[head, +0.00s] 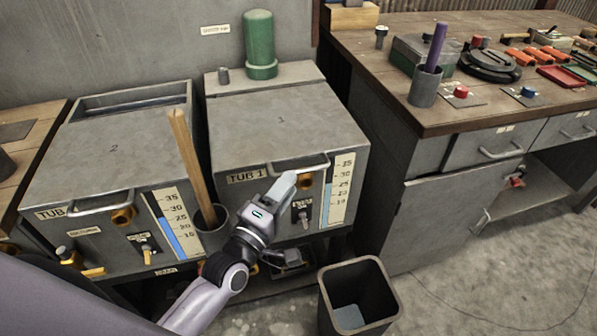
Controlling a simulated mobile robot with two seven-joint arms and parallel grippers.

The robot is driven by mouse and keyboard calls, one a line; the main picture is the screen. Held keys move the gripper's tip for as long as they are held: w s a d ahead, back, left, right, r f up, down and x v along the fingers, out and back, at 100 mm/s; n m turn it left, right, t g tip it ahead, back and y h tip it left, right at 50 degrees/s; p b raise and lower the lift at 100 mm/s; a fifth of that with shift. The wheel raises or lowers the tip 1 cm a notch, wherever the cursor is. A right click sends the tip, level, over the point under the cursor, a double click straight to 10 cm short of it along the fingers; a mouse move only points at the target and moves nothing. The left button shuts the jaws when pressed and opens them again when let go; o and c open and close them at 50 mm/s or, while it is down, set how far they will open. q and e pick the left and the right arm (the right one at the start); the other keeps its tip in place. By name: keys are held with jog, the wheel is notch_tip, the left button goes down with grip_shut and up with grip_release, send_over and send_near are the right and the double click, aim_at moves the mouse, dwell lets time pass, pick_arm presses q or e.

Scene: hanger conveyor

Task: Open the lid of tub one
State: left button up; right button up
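Tub one is the grey metal box (236,199) in the middle of the head view, labelled "TUB 1". A bar handle (262,169) runs along the lid's front edge. My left gripper (293,182) is at the front of this tub, its fingertips at or just below the right part of the handle. The fingers overlap in this view, so I cannot tell whether they are open, shut or touching the handle. My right gripper is not in view.
Tub two (115,150) stands to the left, its front lid also shut. A wooden stick (188,160) stands in a grey holder (212,240) between the tubs. A green cylinder (260,45) stands behind lid one. An open bin (357,270) is on the floor; a workbench (400,100) is right.

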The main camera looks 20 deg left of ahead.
aim_at(298, 170)
pick_arm(q)
jog(key=shift+x, duration=2.55)
grip_shut()
